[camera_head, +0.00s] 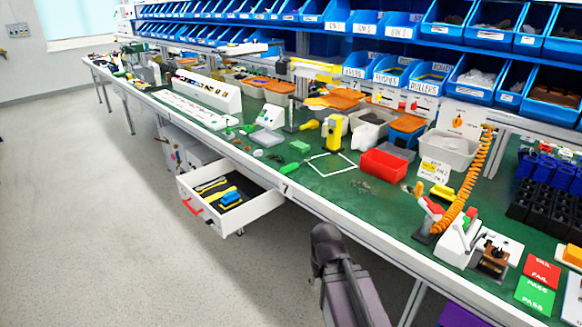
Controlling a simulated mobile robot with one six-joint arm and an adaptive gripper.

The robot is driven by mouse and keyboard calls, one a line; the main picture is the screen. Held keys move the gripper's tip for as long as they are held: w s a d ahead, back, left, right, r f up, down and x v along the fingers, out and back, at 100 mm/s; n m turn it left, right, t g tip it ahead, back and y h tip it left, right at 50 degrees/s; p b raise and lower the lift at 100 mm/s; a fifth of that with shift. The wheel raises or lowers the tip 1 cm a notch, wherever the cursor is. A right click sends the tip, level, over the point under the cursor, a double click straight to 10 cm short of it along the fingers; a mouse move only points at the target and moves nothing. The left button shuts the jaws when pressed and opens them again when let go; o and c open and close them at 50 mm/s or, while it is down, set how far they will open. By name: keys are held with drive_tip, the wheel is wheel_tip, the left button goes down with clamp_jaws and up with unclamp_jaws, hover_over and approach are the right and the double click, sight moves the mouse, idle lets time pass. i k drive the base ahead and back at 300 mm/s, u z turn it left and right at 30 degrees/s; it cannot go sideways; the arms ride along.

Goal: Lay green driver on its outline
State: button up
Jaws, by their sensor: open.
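Several small green items lie on the long green-topped bench, and I cannot tell for sure which is the green driver. A thin green item (228,131) lies near the right end of a flat white panel (188,109). Another green piece (300,147) lies left of a white square outline (333,164) on the bench top. That square is bare. Any driver-shaped outline is too small to make out. My arm, dark and mauve, rises at the bottom centre in front of the bench edge. My gripper does not show clearly.
An open drawer (258,205) with yellow and blue tools juts out below the bench. A red bin (384,165), a yellow device (335,133) and an orange coiled hose (467,187) stand on the right half. Blue bins line the back. The floor at left is clear.

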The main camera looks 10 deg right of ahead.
sight(221, 195)
drive_tip(key=u, duration=0.05)
drive_tip(key=i, duration=0.95)
drive_tip(key=z, duration=0.05)
